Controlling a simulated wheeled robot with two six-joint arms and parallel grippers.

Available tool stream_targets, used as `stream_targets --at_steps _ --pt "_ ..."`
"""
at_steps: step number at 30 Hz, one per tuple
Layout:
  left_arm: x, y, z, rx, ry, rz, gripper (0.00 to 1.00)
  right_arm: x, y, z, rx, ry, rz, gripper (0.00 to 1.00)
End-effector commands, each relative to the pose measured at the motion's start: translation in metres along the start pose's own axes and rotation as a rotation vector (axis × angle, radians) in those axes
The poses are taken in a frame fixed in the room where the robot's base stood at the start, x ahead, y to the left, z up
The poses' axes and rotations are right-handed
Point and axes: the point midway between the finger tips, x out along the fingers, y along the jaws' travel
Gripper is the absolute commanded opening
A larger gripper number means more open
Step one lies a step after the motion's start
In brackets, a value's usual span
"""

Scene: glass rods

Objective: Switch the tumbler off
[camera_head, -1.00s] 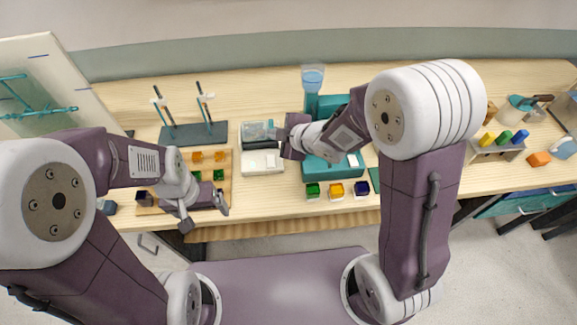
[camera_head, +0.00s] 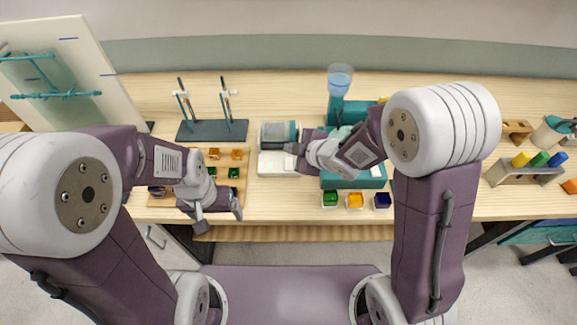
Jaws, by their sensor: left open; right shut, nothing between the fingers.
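The tumbler (camera_head: 270,168) is a white box with a glassy drum along its back, on the table in the middle of the head view. My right gripper (camera_head: 268,147) is shut and empty. Its dark fingers point left across the tumbler, in front of the drum, and hide part of it. I cannot tell whether the fingers touch it. The tumbler's switch is too small to make out. My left gripper (camera_head: 219,219) is open and empty near the table's front edge, left of the tumbler.
A wooden tray with orange blocks (camera_head: 237,154) lies behind my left gripper. A dark stand (camera_head: 212,131) with upright rods is at the back left. A teal device (camera_head: 360,180) stands right of the tumbler, with green, yellow (camera_head: 355,201) and blue blocks before it.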

Motion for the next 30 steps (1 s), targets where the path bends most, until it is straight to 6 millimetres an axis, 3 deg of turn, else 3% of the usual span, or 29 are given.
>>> stream_targets --at_steps 1,9,30 --pt "0.014 0.000 0.002 0.000 0.000 0.000 0.87 0.010 -0.009 0.008 0.000 0.000 0.000 0.00" --pt "0.044 -0.001 0.005 0.000 0.000 0.000 0.87 0.035 -0.026 0.025 0.000 0.001 0.001 0.00" --pt "0.045 -0.001 0.005 0.000 0.000 0.000 0.87 0.037 -0.026 0.027 0.001 0.000 0.001 0.00"
